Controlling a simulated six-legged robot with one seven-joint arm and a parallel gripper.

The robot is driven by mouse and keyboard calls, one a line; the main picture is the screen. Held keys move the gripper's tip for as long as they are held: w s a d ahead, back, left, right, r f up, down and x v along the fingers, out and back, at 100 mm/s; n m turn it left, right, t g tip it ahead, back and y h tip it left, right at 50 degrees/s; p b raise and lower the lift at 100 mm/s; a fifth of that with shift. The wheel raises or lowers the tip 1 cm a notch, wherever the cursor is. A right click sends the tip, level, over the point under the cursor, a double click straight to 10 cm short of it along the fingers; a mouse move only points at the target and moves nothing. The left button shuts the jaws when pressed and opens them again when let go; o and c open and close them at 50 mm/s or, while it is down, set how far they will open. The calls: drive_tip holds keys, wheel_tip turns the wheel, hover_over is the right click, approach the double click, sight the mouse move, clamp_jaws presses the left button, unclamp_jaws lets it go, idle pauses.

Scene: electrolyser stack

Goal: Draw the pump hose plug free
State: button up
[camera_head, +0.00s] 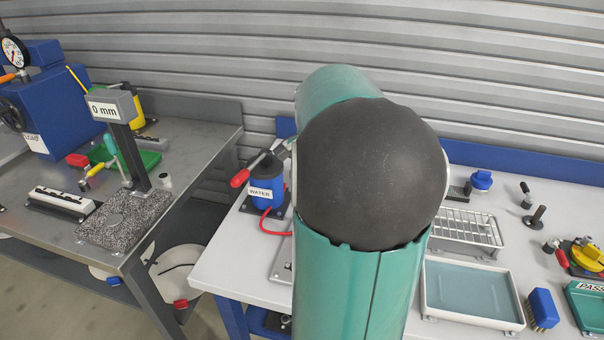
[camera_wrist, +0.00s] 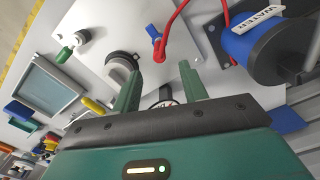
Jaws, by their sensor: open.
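The blue pump (camera_head: 266,188), labelled WATER, stands at the left end of the white bench. A red hose (camera_head: 272,226) runs from it to the right, behind my arm. In the wrist view the pump (camera_wrist: 262,50) is at the right, and the red hose (camera_wrist: 176,18) ends at a blue-and-red piece (camera_wrist: 154,33), which looks like the hose plug, on a pale plate. My gripper (camera_wrist: 160,78) is open; its two green fingers point toward the plate, below the plug in the picture, with nothing visible held between them. In the head view my arm hides the gripper and plug.
A black ring-shaped part (camera_wrist: 122,62) stands close to the left finger, and a white-and-green fitting (camera_wrist: 72,45) lies farther left. The bench also holds a teal-bottomed tray (camera_head: 470,290) and a wire rack (camera_head: 465,228). A grey table (camera_head: 190,135) stands at left.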

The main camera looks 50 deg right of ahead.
wheel_tip(320, 180, down, 12)
drive_tip(key=shift+s+f, duration=0.1)
drive_tip(key=shift+f, duration=0.15)
idle(0.3)
clamp_jaws()
